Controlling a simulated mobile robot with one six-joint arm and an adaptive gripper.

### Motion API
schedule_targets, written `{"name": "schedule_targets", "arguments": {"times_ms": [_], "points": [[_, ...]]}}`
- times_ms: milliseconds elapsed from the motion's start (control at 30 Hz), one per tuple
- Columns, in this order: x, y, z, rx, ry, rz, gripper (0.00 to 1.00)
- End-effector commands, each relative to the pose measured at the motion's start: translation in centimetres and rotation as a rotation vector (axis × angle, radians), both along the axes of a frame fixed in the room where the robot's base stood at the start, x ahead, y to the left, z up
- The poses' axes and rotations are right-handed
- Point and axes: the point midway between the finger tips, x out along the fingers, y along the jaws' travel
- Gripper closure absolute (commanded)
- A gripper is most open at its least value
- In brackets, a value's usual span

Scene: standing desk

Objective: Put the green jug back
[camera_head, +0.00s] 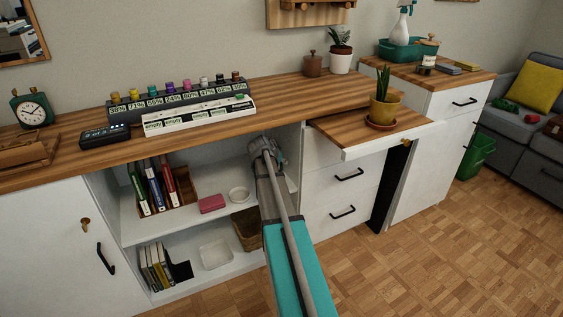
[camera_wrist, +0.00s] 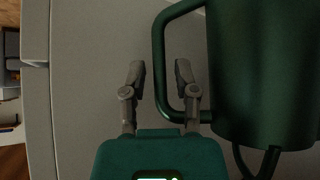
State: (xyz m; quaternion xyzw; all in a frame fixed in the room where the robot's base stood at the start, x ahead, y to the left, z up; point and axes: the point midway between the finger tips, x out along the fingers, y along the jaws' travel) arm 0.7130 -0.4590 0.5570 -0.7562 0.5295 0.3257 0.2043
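The green jug (camera_wrist: 262,75) fills the right side of the wrist view, dark green with a loop handle (camera_wrist: 159,65) on its left. My gripper (camera_wrist: 160,75) is open in front of it. The handle's upright bar lies between the two fingertips, with gaps showing on both sides, and the right finger overlaps the inside of the loop. I cannot tell the depth between fingers and handle. In the head view my wrist and gripper (camera_head: 266,152) reach into the open shelf under the desk. The jug cannot be made out there.
The shelf holds books (camera_head: 150,185), a pink box (camera_head: 212,203), a white bowl (camera_head: 239,194) and a wicker basket (camera_head: 247,228). A pull-out board (camera_head: 350,135) with a potted plant (camera_head: 384,105) juts out right of my arm. The desktop carries a labelled rack (camera_head: 198,116).

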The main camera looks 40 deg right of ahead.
Motion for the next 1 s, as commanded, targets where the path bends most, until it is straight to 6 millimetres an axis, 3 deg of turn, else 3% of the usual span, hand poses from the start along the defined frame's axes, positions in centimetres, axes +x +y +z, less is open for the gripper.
{"name": "schedule_targets", "arguments": {"times_ms": [567, 1000], "points": [[-0.1, 0.2, 0.5, 0.000, 0.000, 0.000, 0.52], [-1.0, 2.9, 3.6, 0.001, 0.001, 0.001, 0.52]]}}
